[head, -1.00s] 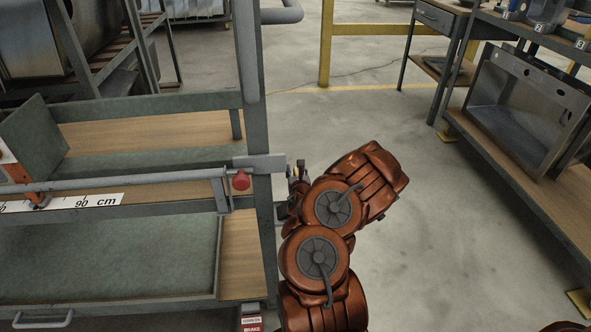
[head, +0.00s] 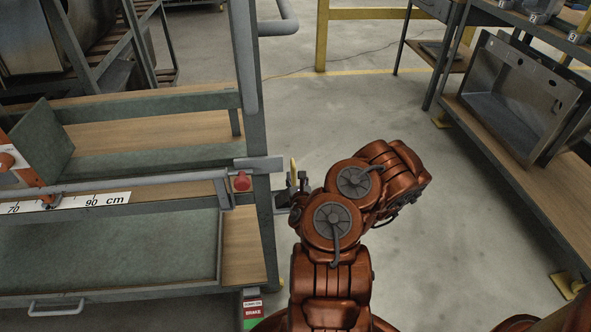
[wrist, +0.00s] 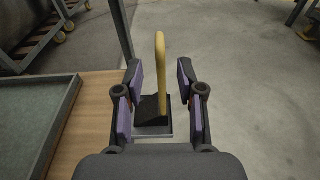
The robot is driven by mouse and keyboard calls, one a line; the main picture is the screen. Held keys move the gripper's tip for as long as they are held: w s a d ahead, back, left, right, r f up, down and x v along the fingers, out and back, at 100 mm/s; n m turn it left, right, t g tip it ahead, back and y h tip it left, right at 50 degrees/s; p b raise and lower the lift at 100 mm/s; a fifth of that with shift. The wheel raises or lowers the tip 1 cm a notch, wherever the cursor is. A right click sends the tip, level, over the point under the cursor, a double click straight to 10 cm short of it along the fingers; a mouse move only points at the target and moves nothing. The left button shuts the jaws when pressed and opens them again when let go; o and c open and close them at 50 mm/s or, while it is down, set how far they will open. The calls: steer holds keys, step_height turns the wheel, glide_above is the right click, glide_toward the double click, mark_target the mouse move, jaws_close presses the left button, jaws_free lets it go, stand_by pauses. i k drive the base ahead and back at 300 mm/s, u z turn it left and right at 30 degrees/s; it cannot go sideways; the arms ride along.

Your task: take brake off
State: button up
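A yellow upright lever with a curved top (wrist: 160,75) rises from a black wedge-shaped base (wrist: 150,110) beside the rack post; I take it for the brake lever. In the head view the lever (head: 293,170) shows as a thin yellow upright just right of the post. My gripper (wrist: 160,83) is open, with one purple-padded finger on each side of the lever and gaps between. In the head view my gripper (head: 292,192) is small and partly hidden by my arm. A red label reading BRAKE (head: 253,312) is low on the post.
The rack post (head: 250,120) and a red knob (head: 241,182) on its rail stand close left of my gripper. A rail with a cm scale (head: 90,201) runs left. A shelf with a metal sink (head: 510,95) stands right. Floor between is clear.

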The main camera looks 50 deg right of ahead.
mark_target(253, 309)
steer(key=k, duration=1.5)
